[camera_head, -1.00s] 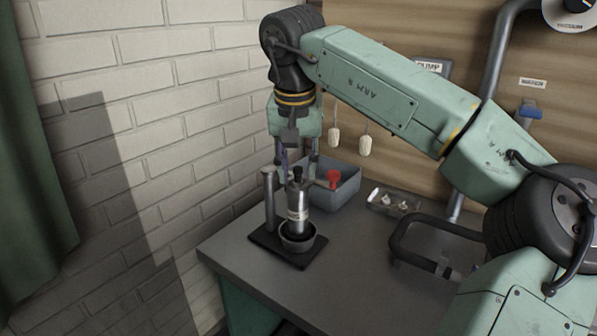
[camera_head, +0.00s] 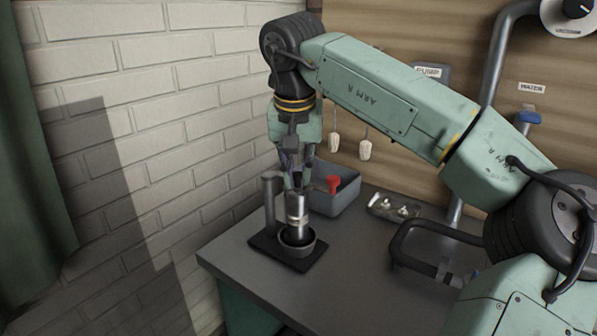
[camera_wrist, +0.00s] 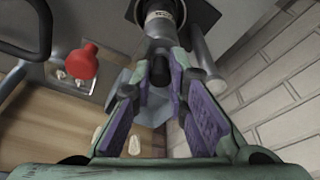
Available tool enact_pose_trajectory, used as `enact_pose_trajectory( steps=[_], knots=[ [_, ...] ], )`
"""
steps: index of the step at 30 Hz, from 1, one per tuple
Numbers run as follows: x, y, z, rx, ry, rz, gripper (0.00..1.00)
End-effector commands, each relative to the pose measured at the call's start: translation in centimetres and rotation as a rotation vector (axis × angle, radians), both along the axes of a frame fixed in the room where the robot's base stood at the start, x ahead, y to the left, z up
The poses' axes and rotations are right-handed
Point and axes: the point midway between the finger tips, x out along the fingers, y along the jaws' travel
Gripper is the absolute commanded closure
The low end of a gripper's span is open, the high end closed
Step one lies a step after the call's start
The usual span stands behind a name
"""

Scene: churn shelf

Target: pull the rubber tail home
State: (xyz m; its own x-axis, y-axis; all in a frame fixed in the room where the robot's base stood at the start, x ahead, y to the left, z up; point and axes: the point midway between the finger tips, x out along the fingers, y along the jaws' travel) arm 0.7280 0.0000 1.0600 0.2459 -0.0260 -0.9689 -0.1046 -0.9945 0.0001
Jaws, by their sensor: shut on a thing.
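A steel cylinder (camera_head: 297,209) with a pale label band stands upright in a dark cup on a black stand (camera_head: 268,247); it also shows in the wrist view (camera_wrist: 160,24). My gripper (camera_head: 297,186) points down at the cylinder's top. In the wrist view its fingers (camera_wrist: 161,76) are closed around a small dark piece (camera_wrist: 160,70), which seems to be the rubber tail at the cylinder's top. The fingers hide most of it, so I cannot tell how far it sits in.
A stand post (camera_head: 269,205) rises just left of the cylinder. Behind are a blue-grey bin (camera_head: 341,197), a red knob (camera_head: 333,184) and a small parts tray (camera_head: 393,209). A dark looped handle (camera_head: 425,232) is to the right. The front bench top is clear.

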Motion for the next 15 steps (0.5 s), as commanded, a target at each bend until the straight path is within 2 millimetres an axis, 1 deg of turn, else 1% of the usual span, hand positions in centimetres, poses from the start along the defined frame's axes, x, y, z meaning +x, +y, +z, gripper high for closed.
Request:
enact_pose_trajectory(
  steps=[15],
  knots=[
    [0.0,0.02,0.63,0.001,-0.001,0.0,1.0]
  ],
)
